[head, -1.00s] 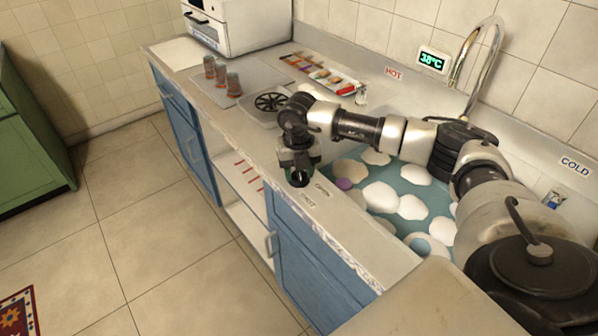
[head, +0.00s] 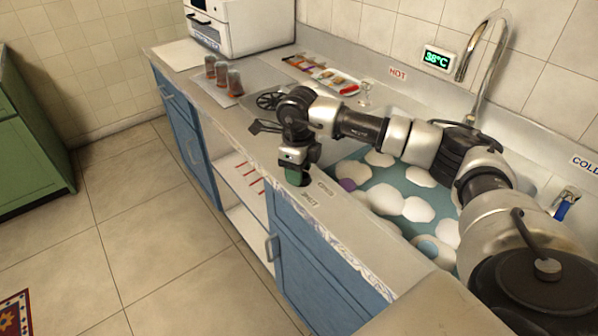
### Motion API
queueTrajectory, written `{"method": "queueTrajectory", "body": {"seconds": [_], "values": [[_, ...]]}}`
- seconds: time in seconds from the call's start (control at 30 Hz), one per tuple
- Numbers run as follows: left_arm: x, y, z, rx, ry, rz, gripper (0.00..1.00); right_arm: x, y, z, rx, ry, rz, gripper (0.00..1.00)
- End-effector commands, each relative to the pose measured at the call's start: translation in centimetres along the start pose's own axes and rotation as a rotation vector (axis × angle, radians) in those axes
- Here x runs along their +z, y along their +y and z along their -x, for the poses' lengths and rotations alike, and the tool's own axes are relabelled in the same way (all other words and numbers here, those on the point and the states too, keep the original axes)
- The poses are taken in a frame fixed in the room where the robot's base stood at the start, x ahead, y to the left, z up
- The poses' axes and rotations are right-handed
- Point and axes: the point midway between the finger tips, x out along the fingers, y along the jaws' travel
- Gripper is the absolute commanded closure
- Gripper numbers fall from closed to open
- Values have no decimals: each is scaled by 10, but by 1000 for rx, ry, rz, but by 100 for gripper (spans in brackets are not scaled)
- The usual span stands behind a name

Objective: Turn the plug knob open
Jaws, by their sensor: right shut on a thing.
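My right gripper (head: 297,178) points down at the front edge of the counter, to the left of the sink. It is shut on the plug knob, which is mostly hidden by the fingers and wrist. Something green shows at the fingertips, and I cannot tell whether it is part of the knob. Two small labels lie on the counter just right of the gripper, an OPEN label (head: 325,188) and a SHUT label (head: 309,200). The sink (head: 385,178) holds teal water with several patches of white foam. My left gripper is not in view.
A tray with several glasses (head: 222,78), a round black drain grate (head: 268,101) and a white tray of colored items (head: 322,75) stand on the counter beyond. A faucet (head: 482,65) rises behind the sink. Open floor lies to the left.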

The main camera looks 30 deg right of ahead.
Motion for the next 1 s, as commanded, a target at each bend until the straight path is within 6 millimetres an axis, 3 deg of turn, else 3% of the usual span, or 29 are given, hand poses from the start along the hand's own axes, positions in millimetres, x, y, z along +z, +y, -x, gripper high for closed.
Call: {"method": "queueTrajectory", "body": {"seconds": [0.43, 1.0], "values": [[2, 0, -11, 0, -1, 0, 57, 0, 1, 0, -2, -3, 270, 80], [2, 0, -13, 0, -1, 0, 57, 0, 2, 1, -2, -2, 328, 80]]}}
